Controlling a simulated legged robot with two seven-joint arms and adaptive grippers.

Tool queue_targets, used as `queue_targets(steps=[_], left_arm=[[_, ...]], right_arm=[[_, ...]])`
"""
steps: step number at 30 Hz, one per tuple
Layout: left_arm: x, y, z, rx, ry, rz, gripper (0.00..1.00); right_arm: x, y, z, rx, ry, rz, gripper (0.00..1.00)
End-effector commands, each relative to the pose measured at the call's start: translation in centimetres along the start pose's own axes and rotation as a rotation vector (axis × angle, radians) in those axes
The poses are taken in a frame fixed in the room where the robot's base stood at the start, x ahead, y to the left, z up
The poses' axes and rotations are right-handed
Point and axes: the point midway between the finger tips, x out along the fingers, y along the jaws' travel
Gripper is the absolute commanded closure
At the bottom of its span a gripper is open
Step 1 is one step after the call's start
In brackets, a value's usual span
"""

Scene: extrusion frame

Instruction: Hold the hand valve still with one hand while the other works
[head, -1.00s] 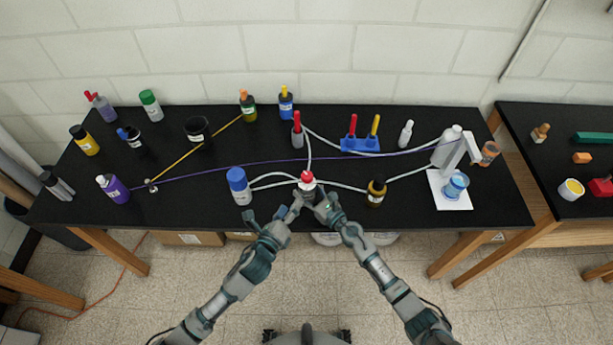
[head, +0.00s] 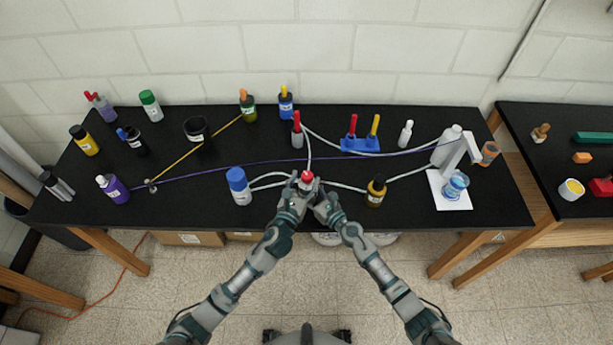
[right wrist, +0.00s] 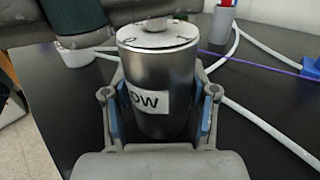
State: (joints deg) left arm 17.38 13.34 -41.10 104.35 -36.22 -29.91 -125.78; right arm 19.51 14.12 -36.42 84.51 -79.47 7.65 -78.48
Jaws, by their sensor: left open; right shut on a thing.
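The hand valve (head: 307,177), with a red top, stands near the front edge of the black bench in the head view. In the right wrist view its body is a metal cylinder (right wrist: 160,75) with a white top and a label partly reading "OW". My right gripper (right wrist: 160,112) is shut on this body, one blue-padded finger on each side. It shows right of the valve in the head view (head: 319,190). My left gripper (head: 296,184) is open beside the red top, on its left. In the right wrist view grey arm parts cover the upper left, and the red top is not visible.
White hoses (head: 345,186) run from the valve area across the bench. A blue-capped bottle (head: 239,187) stands to the left and a dark yellow bottle (head: 376,192) to the right. A red-handled holder (head: 297,130) stands behind. The bench front edge lies close under both arms.

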Motion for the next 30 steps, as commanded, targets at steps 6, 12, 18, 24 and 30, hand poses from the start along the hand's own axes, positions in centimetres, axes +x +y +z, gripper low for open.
queue_targets(steps=[6, 12, 18, 24, 30], left_arm=[[1.6, 0.0, 0.0, 0.000, 0.001, 0.000, 0.38], [1.7, 0.0, 0.0, -0.001, 0.001, 0.000, 0.38], [1.7, 0.0, 0.0, -0.001, 0.001, 0.000, 0.76], [1.7, 0.1, 0.0, 0.000, 0.001, 0.001, 1.00], [1.7, 0.1, 0.0, 0.000, 0.001, -0.001, 1.00]], right_arm=[[-0.1, 0.0, -0.1, -0.001, 0.001, -0.001, 0.82], [-0.1, 0.0, -0.1, 0.000, 0.001, -0.001, 0.82], [-0.1, 0.0, -0.1, 0.000, 0.001, 0.000, 0.82], [-0.1, 0.0, -0.1, 0.000, 0.001, -0.001, 0.82], [-0.1, 0.0, -0.1, 0.000, 0.001, -0.001, 0.82]])
